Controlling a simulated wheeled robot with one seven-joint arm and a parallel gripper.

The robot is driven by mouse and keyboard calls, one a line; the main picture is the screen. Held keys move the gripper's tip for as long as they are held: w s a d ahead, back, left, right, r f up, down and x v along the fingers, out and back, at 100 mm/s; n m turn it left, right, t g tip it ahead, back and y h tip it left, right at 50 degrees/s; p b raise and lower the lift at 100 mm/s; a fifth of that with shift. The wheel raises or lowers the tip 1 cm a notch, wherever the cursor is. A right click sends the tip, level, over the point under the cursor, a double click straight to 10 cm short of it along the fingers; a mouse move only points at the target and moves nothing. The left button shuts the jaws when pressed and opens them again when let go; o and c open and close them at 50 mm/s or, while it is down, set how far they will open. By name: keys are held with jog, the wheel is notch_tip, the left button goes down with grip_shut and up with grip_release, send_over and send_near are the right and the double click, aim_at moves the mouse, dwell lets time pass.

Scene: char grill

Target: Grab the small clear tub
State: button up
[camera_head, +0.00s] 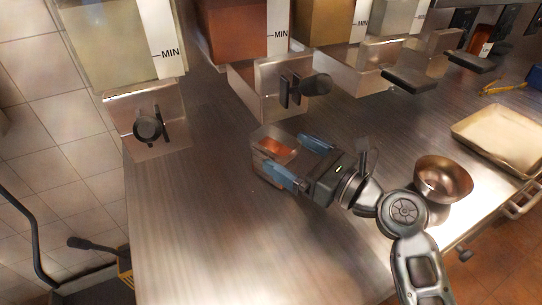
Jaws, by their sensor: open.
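The small clear tub (262,135) stands on the steel counter, left of the picture's middle, with something orange-red inside it. My gripper (287,160) reaches in from the right with its two blue fingers apart. One finger is at the tub's upper right side and the other is at its lower side, so the tub lies at least partly between them. I cannot tell whether either finger touches it. The lower finger hides part of the tub's near side.
Dispensers with black knobs (148,128) line the back of the steel counter (200,220). A metal bowl (443,178) stands right of my wrist, and a shallow tray (500,135) lies farther right. The counter's front left is clear. Its left edge drops to a tiled floor.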

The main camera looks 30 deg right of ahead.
aim_at(257, 130)
jog(key=x, duration=0.2)
jog(key=p+x, duration=0.1)
jog(key=x, duration=0.1)
jog(key=shift+w+d+r, duration=0.2)
jog(key=shift+w+d, duration=0.15)
jog(key=shift+w+a, duration=0.25)
jog(key=shift+w, duration=0.3)
jog(key=shift+c, duration=0.3)
grip_shut()
jog(key=shift+r, duration=0.1)
